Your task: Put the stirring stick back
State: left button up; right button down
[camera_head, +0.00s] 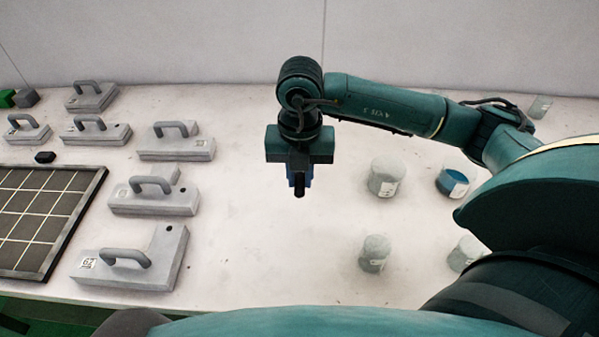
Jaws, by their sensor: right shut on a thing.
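My right gripper (299,183) reaches in from the right and points down over the middle of the white table. Its blue fingers are shut on a dark, narrow thing (299,192), seen nearly end-on, which is likely the stirring stick. Most of it is hidden by the gripper, so its length and lower end cannot be told. No separate holder for the stick can be made out. My left gripper is not in view.
Pale jars (385,178) stand on the right, with others in front (374,254) and at the back (540,107). Several grey handled blocks (135,258) and a dark gridded panel (75,222) lie on the left. The table (270,250) is clear below the gripper.

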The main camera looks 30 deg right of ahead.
aim_at(300, 217)
notch_tip(300, 217, down, 3)
jog(key=shift+r+b, duration=0.2)
jog(key=shift+b, duration=0.5)
notch_tip(300, 217, down, 2)
jog(key=shift+b, duration=0.65)
notch_tip(300, 217, down, 2)
jog(key=shift+f+b, duration=0.1)
jog(key=shift+b, duration=0.7)
jog(key=shift+f+b, duration=0.85)
jog(key=shift+f, duration=0.05)
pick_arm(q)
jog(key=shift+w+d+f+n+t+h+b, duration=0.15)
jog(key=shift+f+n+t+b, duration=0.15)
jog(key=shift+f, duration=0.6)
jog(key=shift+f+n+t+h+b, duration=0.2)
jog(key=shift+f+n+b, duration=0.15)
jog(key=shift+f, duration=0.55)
pick_arm(e)
jog(key=shift+f, duration=0.75)
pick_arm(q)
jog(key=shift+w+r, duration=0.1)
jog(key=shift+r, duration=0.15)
pick_arm(e)
jog(key=c, duration=1.6)
grip_release()
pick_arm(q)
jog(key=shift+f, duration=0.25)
pick_arm(e)
jog(key=o, duration=0.3)
